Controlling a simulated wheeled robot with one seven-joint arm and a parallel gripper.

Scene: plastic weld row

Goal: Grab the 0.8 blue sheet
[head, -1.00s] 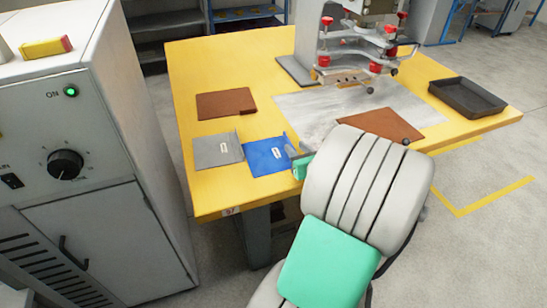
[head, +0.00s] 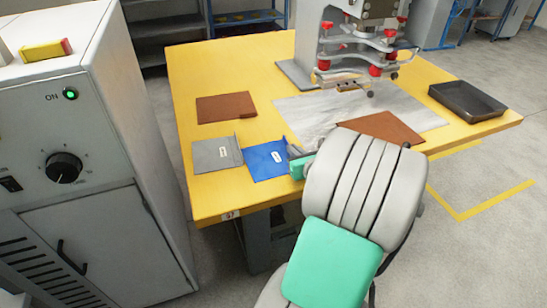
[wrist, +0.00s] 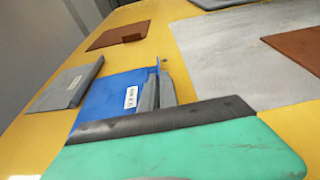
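The blue sheet (head: 266,165) lies flat on the yellow table with a small white label, too small to read surely. A thin blue lip stands up along its right edge; the sheet also shows in the wrist view (wrist: 108,97). My gripper (head: 296,152) is at this right edge. In the wrist view its two grey fingers (wrist: 158,92) are close together with the upright blue lip between them, so it appears shut on the blue sheet. The sheet still rests on the table. The lower fingers are partly hidden by my green and dark gripper body.
A grey labelled sheet (head: 216,152) lies just left of the blue one. A brown board (head: 225,108) lies behind. A pale grey mat (head: 300,108) with another brown board (head: 385,127) lies right, beneath the welding machine (head: 350,50). A dark tray (head: 468,102) sits far right.

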